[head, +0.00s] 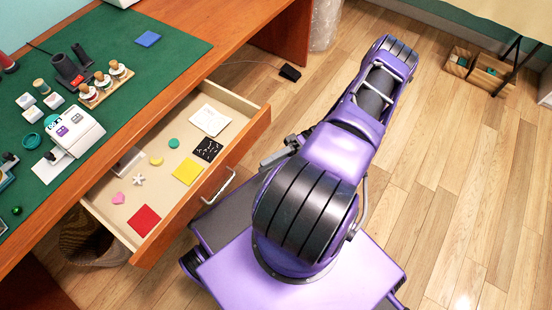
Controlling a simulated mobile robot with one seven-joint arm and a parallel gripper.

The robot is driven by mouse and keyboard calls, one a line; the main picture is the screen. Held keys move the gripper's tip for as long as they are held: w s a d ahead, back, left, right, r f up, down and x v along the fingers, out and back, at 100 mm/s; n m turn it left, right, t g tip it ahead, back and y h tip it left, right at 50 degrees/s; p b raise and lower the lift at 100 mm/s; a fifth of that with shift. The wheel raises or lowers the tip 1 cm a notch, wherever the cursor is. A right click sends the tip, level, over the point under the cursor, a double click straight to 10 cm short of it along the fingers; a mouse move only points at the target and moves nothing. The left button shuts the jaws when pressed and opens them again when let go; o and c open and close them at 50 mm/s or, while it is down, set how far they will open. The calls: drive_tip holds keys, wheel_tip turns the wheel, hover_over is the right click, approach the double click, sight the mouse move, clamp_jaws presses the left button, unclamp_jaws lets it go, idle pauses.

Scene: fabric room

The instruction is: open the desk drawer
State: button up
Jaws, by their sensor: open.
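The desk drawer (127,205) is pulled well out from under the wooden desk (215,28), and its inside is in plain view. Its wooden front (246,141) faces right and carries a metal bar handle (219,186). In it lie a red square, a yellow square, a black patterned card, a white sheet and several small shapes. My gripper (275,156) shows in part as grey metal beside my purple arm, to the right of the drawer front. It is open and apart from the handle. The arm hides the rest of it.
A green mat (185,42) on the desk bears a white machine (75,132), a wooden rack of spools (106,88) and a blue pad (148,39). A dark basket (92,245) stands beneath the drawer. Wooden boxes (488,75) stand at the upper right. The right floor is clear.

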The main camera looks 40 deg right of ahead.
drive_tip(key=shift+s+d+f, duration=0.1)
drive_tip(key=shift+d, duration=1.25)
